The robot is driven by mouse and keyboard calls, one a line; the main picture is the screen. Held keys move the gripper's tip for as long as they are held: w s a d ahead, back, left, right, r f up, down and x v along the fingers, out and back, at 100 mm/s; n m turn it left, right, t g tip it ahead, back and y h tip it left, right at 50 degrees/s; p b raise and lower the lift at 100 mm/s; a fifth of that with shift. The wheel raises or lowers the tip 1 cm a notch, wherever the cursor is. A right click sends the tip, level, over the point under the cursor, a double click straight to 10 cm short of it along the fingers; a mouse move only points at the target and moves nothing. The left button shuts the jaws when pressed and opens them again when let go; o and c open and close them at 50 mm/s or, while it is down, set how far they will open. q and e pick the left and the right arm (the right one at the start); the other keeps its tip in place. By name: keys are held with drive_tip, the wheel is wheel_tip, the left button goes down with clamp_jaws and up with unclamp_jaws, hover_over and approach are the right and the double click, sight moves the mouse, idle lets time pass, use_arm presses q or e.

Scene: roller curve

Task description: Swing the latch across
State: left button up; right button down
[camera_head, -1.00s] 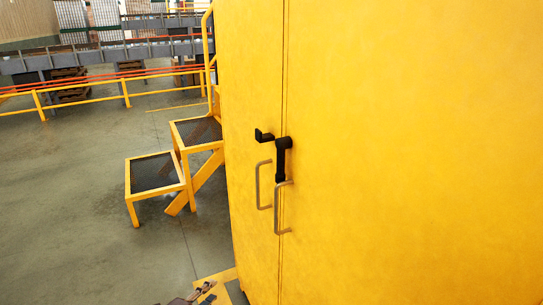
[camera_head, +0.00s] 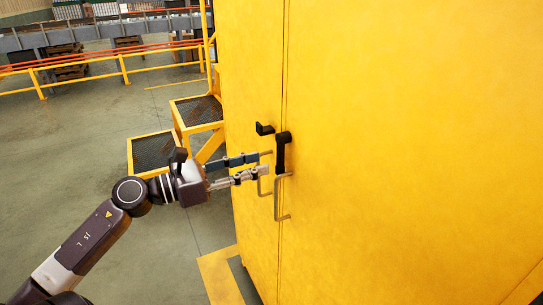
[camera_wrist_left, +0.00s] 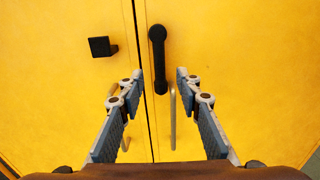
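The black latch (camera_head: 282,151) is on the right door of the yellow cabinet (camera_head: 400,120), hanging straight down beside the door seam. Its black catch (camera_head: 263,129) is on the left door, up and to the left. In the left wrist view the latch (camera_wrist_left: 158,58) and the catch (camera_wrist_left: 102,47) show beyond my fingers. My left gripper (camera_head: 266,163) is open and empty, pointing at the doors near the latch's lower end. In the left wrist view its fingertips (camera_wrist_left: 160,78) stand wide apart on either side of the latch's lower end. My right gripper is not visible.
Two metal pull handles, the left (camera_head: 260,184) and the right (camera_head: 280,200), sit below the latch near my fingers. Yellow steps (camera_head: 155,150) stand left of the cabinet, behind my left arm. Open floor lies to the left, with a yellow railing (camera_head: 125,70) beyond.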

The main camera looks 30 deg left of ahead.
sight(276, 159)
use_arm(q)
drive_tip(key=p+x, duration=0.1)
drive_tip(key=x, duration=0.3)
drive_tip(key=shift+r, duration=0.1)
drive_tip(key=shift+w+d+p, duration=0.25)
drive_tip(key=shift+w+p, duration=0.1)
drive_tip(key=shift+w, duration=0.2)
clamp_jaws()
